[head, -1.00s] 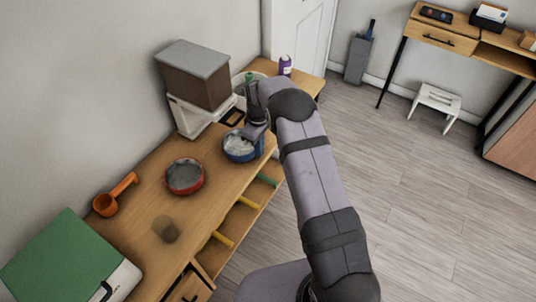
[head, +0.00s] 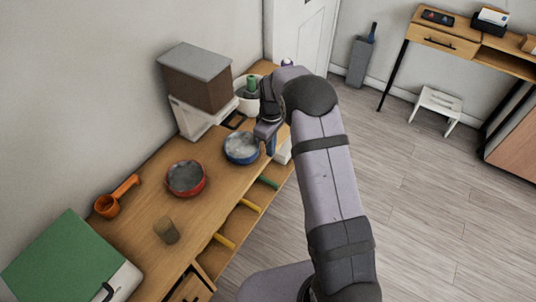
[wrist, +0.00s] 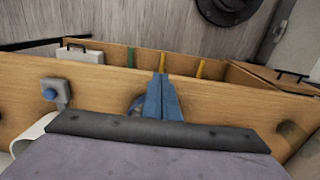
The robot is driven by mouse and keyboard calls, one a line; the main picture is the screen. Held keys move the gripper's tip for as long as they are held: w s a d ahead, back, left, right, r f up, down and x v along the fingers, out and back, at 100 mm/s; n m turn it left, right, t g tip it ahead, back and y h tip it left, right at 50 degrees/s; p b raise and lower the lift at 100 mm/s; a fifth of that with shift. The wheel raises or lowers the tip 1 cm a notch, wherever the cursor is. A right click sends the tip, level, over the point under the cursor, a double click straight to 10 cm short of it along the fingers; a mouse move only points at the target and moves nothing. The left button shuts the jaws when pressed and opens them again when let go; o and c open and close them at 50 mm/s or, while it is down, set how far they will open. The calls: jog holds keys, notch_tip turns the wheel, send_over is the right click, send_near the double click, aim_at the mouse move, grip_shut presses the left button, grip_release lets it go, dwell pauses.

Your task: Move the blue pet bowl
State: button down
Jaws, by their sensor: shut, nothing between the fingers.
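The blue pet bowl (head: 241,148), with greyish-white contents, stands upright on the wooden cabinet top. My gripper (head: 271,147) is just right of the bowl in the head view, by the cabinet's front edge. A small gap seems to lie between them, but contact is hard to judge. In the wrist view my blue fingers (wrist: 163,80) are together, with nothing between them. A curved bluish shape beside them is mostly hidden, and I cannot tell what it is.
A red bowl (head: 185,178) stands left of the blue one, with an orange scoop (head: 117,197) and a small cup (head: 166,230) nearby. A brown-and-white bin (head: 197,85) and a white pot (head: 248,101) stand behind. Bare wood lies between the bowls.

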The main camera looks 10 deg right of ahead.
notch_tip(320, 180, up, 6)
jog(key=b, duration=0.1)
jog(key=s+d+m+b, duration=0.2)
jog(key=d+m+b, duration=0.15)
jog(key=d, duration=1.05)
jog(key=s+a+f+m+t+y+b, duration=0.15)
jog(key=s+m+y, duration=0.25)
jog(key=s+m, duration=0.4)
jog(key=w+a+m+t+y, duration=0.1)
jog(key=a+m, duration=0.3)
jog(key=m, duration=0.8)
jog(key=w+a+m+t+y, duration=0.1)
jog(key=a+m+t, duration=0.2)
jog(key=m, duration=0.9)
jog(key=shift+w+a+t, duration=0.3)
jog(key=shift+a+t, duration=0.05)
jog(key=shift+t, duration=0.1)
